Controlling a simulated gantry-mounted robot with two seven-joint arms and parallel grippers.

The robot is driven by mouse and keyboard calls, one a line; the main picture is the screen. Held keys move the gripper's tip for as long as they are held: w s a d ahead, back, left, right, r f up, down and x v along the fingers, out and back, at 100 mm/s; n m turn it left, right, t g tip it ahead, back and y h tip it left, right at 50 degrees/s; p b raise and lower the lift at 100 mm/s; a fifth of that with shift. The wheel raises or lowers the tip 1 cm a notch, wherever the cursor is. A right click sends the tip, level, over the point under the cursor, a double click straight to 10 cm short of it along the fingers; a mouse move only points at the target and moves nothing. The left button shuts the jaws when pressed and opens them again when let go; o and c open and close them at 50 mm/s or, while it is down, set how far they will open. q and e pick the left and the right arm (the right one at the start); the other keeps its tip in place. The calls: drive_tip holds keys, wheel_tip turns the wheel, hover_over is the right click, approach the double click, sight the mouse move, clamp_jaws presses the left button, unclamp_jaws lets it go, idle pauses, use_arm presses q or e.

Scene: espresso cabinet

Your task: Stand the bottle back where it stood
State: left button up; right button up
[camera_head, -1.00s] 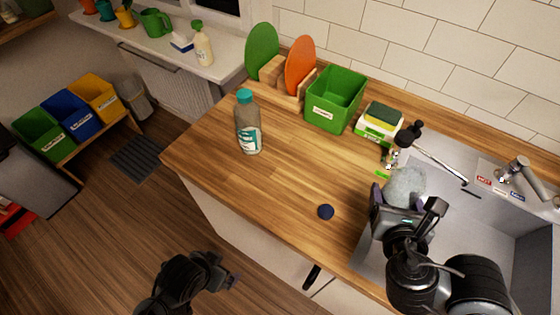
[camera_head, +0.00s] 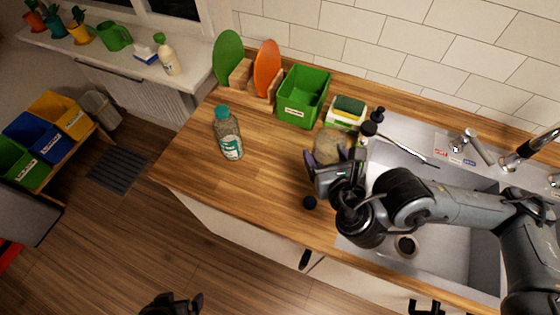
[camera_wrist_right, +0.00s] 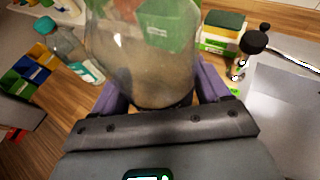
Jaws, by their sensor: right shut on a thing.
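My right gripper (camera_head: 325,170) is shut on a clear, rounded bottle (camera_head: 327,142) and holds it over the counter, left of the sink. In the right wrist view the held bottle (camera_wrist_right: 145,65) fills the upper middle, between purple finger pads, and the green bin shows through it. Its top is cut off there. A second bottle (camera_head: 228,135), with a teal cap and a white and teal label, stands upright on the counter to the left; the wrist view shows it too (camera_wrist_right: 75,48). My left gripper (camera_head: 175,303) is low at the bottom edge, away from the counter, partly cut off.
A green bin (camera_head: 302,97), a sponge box (camera_head: 346,113) and a dark-topped dispenser (camera_head: 368,129) stand behind. The sink (camera_head: 440,240) is at right. Wooden counter (camera_head: 265,170) is clear between the teal-capped bottle and my right gripper.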

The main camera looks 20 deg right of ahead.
drive_tip(key=w+a+f+b, duration=0.2)
drive_tip(key=f+b, duration=0.1)
drive_tip(key=w+a+f+b, duration=0.2)
drive_tip(key=w+f+b, duration=0.1)
drive_tip(key=w+a+f+b, duration=0.2)
drive_tip(key=w+f, duration=0.1)
drive_tip(key=f, duration=0.1)
drive_tip(key=shift+w+f+b, duration=0.1)
drive_tip(key=shift+w+b, duration=0.1)
drive_tip(key=shift+b, duration=0.2)
drive_tip(key=shift+f, duration=0.2)
drive_tip(key=o, duration=1.4)
